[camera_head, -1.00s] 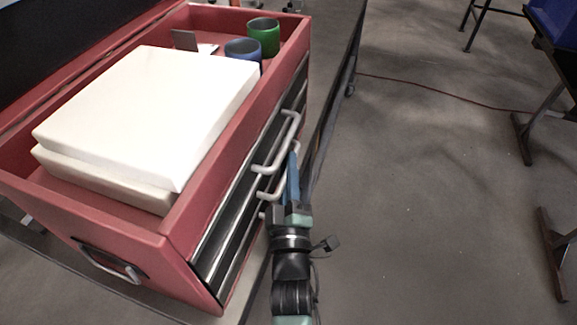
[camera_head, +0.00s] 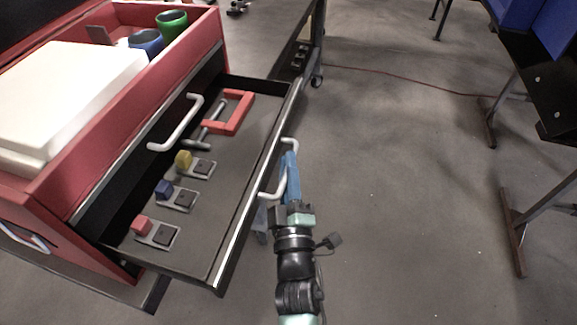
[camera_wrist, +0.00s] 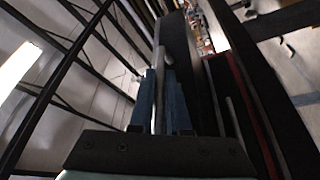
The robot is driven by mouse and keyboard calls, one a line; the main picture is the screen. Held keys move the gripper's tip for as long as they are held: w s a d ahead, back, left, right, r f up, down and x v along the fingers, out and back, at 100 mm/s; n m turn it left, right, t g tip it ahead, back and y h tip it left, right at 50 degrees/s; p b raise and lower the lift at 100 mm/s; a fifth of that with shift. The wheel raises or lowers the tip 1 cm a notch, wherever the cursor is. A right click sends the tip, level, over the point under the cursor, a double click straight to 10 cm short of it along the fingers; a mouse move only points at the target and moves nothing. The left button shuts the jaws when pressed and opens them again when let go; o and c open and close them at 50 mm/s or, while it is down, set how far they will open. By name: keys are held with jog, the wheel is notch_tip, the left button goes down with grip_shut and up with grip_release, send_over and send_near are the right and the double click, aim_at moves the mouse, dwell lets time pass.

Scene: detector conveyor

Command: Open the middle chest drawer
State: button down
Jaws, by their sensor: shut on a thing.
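The red tool chest (camera_head: 75,210) stands at the left in the head view. Its middle drawer (camera_head: 225,172) is pulled far out, with the dark inside showing. My gripper (camera_head: 290,165) is at the drawer's front, its blue fingers shut on the white drawer handle (camera_head: 270,194). In the wrist view my gripper's blue fingers (camera_wrist: 160,100) lie on both sides of the pale handle bar (camera_wrist: 158,62). The drawer above is closed, and its white handle (camera_head: 176,124) is free.
In the open drawer lie a red frame-shaped tool (camera_head: 236,112) and several small coloured blocks on grey plates, one of them yellow (camera_head: 184,159). White boxes (camera_head: 65,95), a blue cup (camera_head: 147,42) and a green cup (camera_head: 171,25) sit on top.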

jog(key=shift+s+d+f, duration=0.1)
jog(key=shift+s+d, duration=0.05)
jog(key=shift+d, duration=0.2)
jog(key=shift+a, duration=0.1)
jog(key=c, duration=1.2)
grip_release()
jog(key=shift+o, duration=0.2)
jog(key=b+v, duration=0.3)
jog(key=v, duration=1)
